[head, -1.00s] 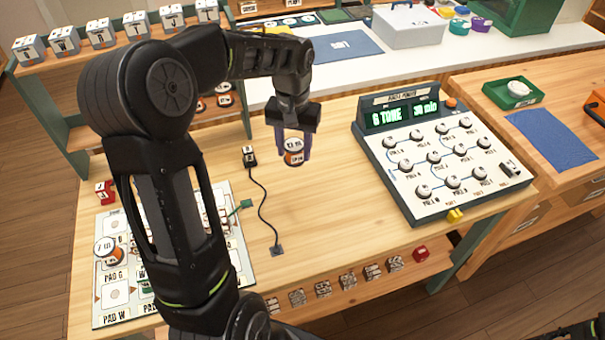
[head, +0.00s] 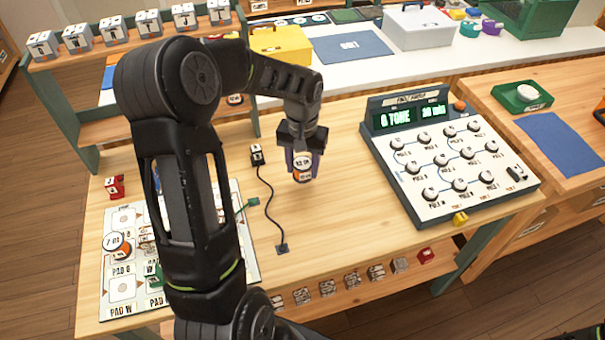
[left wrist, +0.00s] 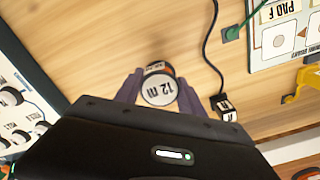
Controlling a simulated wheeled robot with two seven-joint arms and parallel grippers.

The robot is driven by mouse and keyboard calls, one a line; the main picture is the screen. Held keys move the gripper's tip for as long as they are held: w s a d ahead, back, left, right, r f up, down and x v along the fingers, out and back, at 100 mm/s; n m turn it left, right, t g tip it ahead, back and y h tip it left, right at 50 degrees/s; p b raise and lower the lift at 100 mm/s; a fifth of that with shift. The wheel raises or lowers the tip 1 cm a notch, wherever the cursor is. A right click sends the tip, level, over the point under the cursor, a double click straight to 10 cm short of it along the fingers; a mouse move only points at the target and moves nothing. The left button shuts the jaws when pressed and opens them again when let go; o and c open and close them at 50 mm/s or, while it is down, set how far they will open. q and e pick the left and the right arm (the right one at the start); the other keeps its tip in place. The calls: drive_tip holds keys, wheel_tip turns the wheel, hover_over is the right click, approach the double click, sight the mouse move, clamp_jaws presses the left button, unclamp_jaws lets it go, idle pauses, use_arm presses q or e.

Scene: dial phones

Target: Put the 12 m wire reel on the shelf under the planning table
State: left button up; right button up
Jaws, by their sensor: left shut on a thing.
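My left gripper (head: 302,160) is shut on the 12 m wire reel (head: 303,172), an orange and white spool with a dark band. The gripper points down over the middle of the wooden planning table (head: 330,222); the exact gap under the reel is hard to judge. In the left wrist view the "12 m" label of the reel (left wrist: 158,90) faces the camera between the two fingers. The shelf under the planning table (head: 345,306) shows at the front edge, carrying several small lettered blocks and a red one.
A pad board (head: 125,290) with a 7 m reel (head: 118,246) lies at the left, partly behind my left arm. A black plug block (head: 257,154) with a cable lies left of the gripper. A dial console (head: 448,160) stands at the right. Table between cable and console is clear.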

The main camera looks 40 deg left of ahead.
sight(302, 176)
use_arm(q)
drive_tip(key=shift+f, duration=1.75)
drive_tip(key=shift+f, duration=0.25)
drive_tip(key=o, duration=1.5)
drive_tip(key=shift+r, duration=0.15)
drive_tip(key=shift+c, duration=0.2)
wheel_tip(302, 176, up, 12)
drive_tip(key=shift+r+b, duration=0.15)
drive_tip(key=shift+b, duration=0.15)
drive_tip(key=shift+o, duration=0.4)
